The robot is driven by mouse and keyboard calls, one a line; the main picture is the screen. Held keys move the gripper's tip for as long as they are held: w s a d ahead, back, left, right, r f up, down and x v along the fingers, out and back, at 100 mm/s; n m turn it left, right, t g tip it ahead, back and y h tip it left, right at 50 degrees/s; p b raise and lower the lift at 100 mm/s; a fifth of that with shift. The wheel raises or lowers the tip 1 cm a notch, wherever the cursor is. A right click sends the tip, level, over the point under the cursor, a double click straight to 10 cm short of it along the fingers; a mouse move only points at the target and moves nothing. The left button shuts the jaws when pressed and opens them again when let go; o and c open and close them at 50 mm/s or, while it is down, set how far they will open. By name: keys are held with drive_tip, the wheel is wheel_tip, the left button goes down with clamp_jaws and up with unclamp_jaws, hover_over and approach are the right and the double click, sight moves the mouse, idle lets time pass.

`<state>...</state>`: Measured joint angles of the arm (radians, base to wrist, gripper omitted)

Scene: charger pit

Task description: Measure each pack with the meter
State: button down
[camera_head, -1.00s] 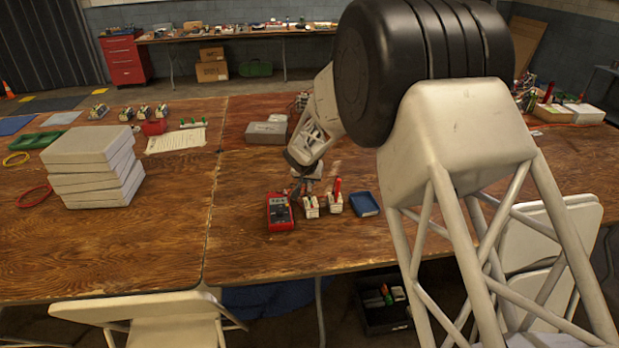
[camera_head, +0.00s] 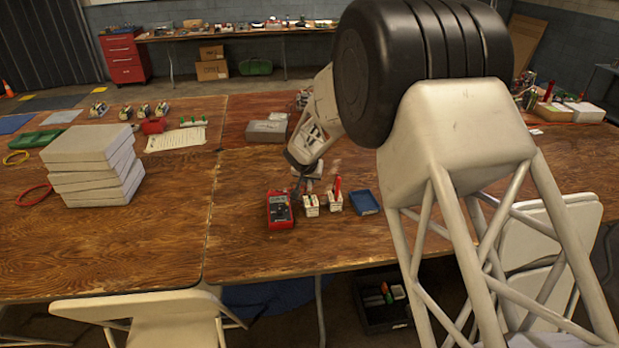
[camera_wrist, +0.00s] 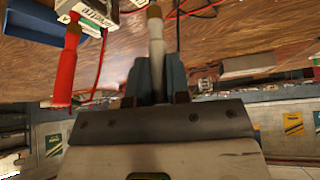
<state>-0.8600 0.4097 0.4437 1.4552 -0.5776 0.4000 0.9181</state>
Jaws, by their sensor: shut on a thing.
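The red meter (camera_head: 279,210) lies on the table in front of my gripper (camera_head: 298,190). Two small white packs, a left pack (camera_head: 311,206) and a right pack (camera_head: 335,203), stand beside it. A red probe (camera_head: 338,186) stands upright at the right pack; it also shows in the wrist view (camera_wrist: 66,70), with a red cable near it. In the wrist view my gripper (camera_wrist: 160,75) is shut on a pale, rod-shaped probe (camera_wrist: 156,45) with a brownish collar. A labelled pack (camera_wrist: 95,12) shows at the top left.
A blue tray (camera_head: 364,203) lies right of the packs. A grey box (camera_head: 266,132) stands behind. Several more packs (camera_head: 144,111), a paper sheet (camera_head: 175,139) and stacked grey boxes (camera_head: 92,170) are on the left. The table front is clear.

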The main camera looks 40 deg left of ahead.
drive_tip(key=shift+f, duration=0.25)
idle(0.5)
drive_tip(key=c, duration=1)
unclamp_jaws()
drive_tip(key=shift+o, duration=0.4)
drive_tip(key=shift+o, duration=1.2)
drive_tip(key=shift+r, duration=0.1)
drive_tip(key=shift+r, duration=3.6)
